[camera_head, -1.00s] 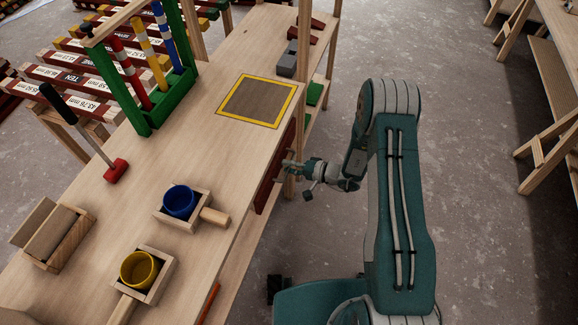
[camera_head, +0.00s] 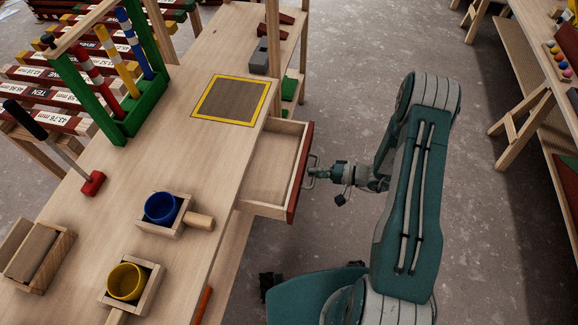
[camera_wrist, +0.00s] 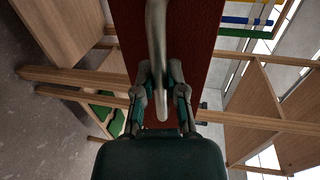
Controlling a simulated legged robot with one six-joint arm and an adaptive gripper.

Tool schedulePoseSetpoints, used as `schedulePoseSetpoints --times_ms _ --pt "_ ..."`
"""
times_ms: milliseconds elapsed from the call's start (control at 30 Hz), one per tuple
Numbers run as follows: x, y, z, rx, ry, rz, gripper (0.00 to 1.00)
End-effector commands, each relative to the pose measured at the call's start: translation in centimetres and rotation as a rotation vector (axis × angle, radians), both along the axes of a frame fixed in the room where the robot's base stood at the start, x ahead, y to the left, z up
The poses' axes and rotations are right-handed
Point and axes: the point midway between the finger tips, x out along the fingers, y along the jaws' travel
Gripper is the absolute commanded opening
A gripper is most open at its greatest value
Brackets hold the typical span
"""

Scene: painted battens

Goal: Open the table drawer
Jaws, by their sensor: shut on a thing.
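The table drawer (camera_head: 274,170) is pulled out from the right side of the wooden table, and its inside looks empty. It has pale wooden walls and a dark red front (camera_head: 300,172) with a metal handle (camera_head: 311,172). My gripper (camera_head: 318,173) is at that handle, to the right of the drawer front. In the wrist view my gripper (camera_wrist: 161,110) is shut on the handle (camera_wrist: 157,50), with a finger on either side of the bar. The red front (camera_wrist: 200,40) lies behind it.
Bare floor lies right of the table. Another table (camera_head: 530,60) stands at the far right.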

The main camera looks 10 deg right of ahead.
Motion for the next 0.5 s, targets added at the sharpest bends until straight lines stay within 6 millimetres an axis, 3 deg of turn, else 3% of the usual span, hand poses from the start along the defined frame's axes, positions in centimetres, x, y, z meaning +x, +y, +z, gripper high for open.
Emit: schedulePoseSetpoints --times_ms 33,200,500 --pt "-0.6 -1.5 -0.3 -0.006 0.007 -0.007 0.0" --pt "-1.9 -5.2 -0.4 -0.006 0.007 -0.005 0.0" --pt "-3.1 -8.2 -0.4 -0.004 0.008 0.001 0.0"
